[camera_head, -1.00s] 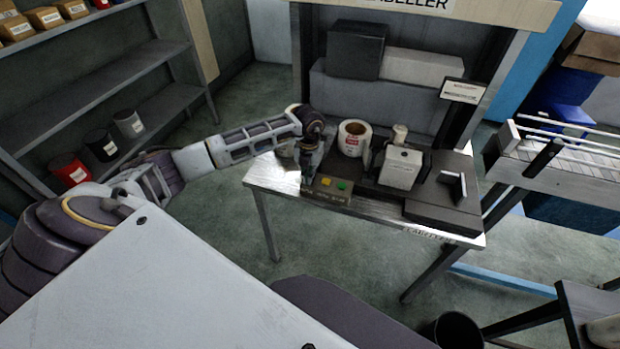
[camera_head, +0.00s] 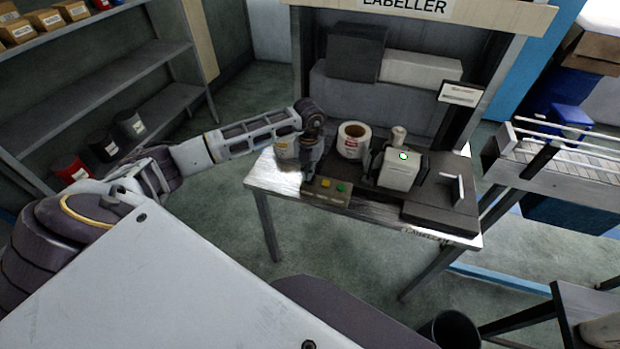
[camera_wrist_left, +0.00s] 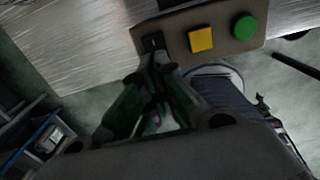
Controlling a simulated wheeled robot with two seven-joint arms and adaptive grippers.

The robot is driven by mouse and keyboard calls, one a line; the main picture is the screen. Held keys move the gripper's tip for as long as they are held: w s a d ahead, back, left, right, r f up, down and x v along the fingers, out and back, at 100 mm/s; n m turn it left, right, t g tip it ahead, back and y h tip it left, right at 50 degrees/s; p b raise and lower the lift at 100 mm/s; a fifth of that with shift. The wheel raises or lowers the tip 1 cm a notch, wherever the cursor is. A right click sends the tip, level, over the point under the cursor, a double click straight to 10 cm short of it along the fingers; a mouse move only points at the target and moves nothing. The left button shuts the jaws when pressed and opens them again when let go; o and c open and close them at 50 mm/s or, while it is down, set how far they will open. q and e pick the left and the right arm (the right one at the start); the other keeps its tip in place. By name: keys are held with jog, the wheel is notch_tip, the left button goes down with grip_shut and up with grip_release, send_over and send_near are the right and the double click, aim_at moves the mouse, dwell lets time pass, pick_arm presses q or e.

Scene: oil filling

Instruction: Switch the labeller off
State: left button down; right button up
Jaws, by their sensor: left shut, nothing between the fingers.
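A control panel (camera_head: 318,199) sits at the table's front left. It carries a yellow button (camera_head: 326,183) and a green button (camera_head: 341,187), also seen in the left wrist view as yellow (camera_wrist_left: 201,40) and green (camera_wrist_left: 245,27). A black switch (camera_wrist_left: 153,41) is at the panel's left end. My left gripper (camera_head: 309,187) is shut and empty, pointing down at the switch end; its fingertips (camera_wrist_left: 158,63) are close to the switch. Contact cannot be told. My right gripper is not in view.
A label roll (camera_head: 353,139) stands behind the panel, and a pale container (camera_head: 287,147) is partly hidden behind my gripper. A shelf with cans (camera_head: 130,125) is at the left. A conveyor (camera_head: 560,160) is at the right, and a black bin (camera_head: 450,330) is on the floor.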

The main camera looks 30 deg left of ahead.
pick_arm(q)
jog(key=shift+r+p, duration=0.9)
jog(key=shift+r, duration=0.9)
